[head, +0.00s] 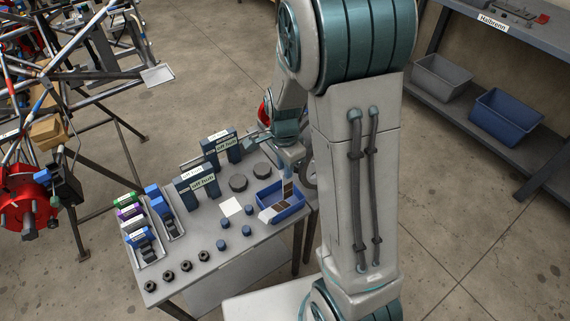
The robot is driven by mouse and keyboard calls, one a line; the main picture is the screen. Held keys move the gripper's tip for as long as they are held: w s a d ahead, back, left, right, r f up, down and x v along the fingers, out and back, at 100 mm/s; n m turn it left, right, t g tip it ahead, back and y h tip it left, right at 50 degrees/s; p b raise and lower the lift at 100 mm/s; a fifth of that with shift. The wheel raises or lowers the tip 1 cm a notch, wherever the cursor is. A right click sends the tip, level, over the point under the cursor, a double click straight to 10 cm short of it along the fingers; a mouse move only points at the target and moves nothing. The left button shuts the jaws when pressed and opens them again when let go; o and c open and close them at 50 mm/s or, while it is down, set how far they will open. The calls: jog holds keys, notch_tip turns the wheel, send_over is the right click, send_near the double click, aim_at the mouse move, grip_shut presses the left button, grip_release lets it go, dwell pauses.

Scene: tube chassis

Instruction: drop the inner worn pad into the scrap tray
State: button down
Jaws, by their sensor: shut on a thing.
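A blue open tray (295,210), which looks like the scrap tray, sits at the right end of the workbench. My gripper (287,174) points down over the tray's back part, partly hidden by my arm. It is shut on a small dark brown pad (288,188), which hangs upright at or just above the tray. I cannot tell whether the pad touches the tray. Another brown and pale piece (267,214) lies inside the tray. Which pad is the inner one cannot be told from its look.
The grey workbench (225,262) carries labelled stands (197,186), dark round discs (238,183), blue cylinders (224,247), a white square (231,207) and several dark nuts (168,276). The tube chassis with a red caliper (28,205) stands left. A shelf with bins (507,115) is at right.

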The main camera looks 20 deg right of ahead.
jog(key=shift+f, duration=0.25)
jog(key=c, duration=1.3)
grip_release()
notch_tip(320, 180, up, 14)
jog(key=shift+w+f+p, duration=0.1)
jog(key=shift+w+p, duration=0.05)
jog(key=shift+p, duration=0.7)
jog(key=s+r+n+t+p, duration=0.1)
jog(key=s+r+n+p, duration=0.1)
jog(key=s+r+n, duration=0.1)
jog(key=s+r+n+t+p, duration=0.1)
jog(key=s+r+n, duration=0.2)
jog(key=s+n, duration=0.3)
jog(key=s+r+n+t+p, duration=0.1)
jog(key=s+r+n+p, duration=0.1)
jog(key=s+n, duration=0.3)
jog(key=shift+s+r+p, duration=0.3)
jog(key=shift+r+p, duration=0.05)
jog(key=shift+r, duration=0.25)
